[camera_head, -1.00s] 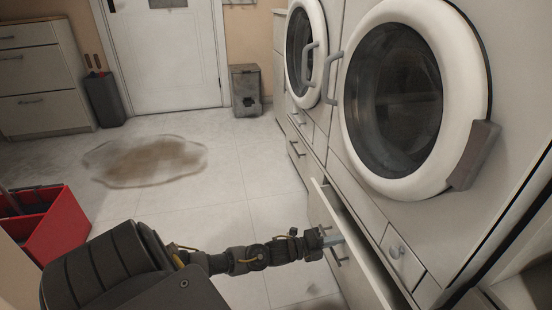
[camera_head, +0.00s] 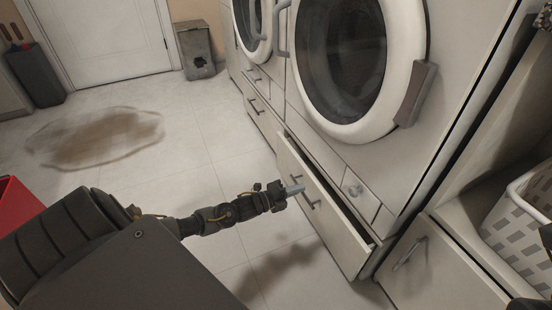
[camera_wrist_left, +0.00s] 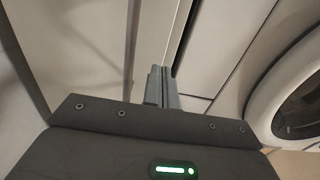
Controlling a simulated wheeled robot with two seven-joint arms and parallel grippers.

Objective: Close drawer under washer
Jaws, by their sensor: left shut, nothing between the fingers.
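The drawer (camera_head: 341,231) under the near white front-loading washer (camera_head: 419,47) stands partly open, with a dark gap showing behind the top of its pale front panel. A bar handle is on its front. My left gripper (camera_head: 294,188) is shut and empty at the outer face of this panel, close to the handle and the upper edge. I cannot tell whether its tips touch the panel. In the left wrist view the shut fingers (camera_wrist_left: 161,88) point toward a pale panel edge, with the washer's round door at the right. My right gripper is not in view.
A second washer (camera_head: 263,45) stands farther back. A white laundry basket (camera_head: 505,235) sits at the right above a closed cabinet (camera_head: 440,275). A red container (camera_head: 20,208) is at the left. A brown patch (camera_head: 95,138) marks the floor, which is otherwise clear before the drawers.

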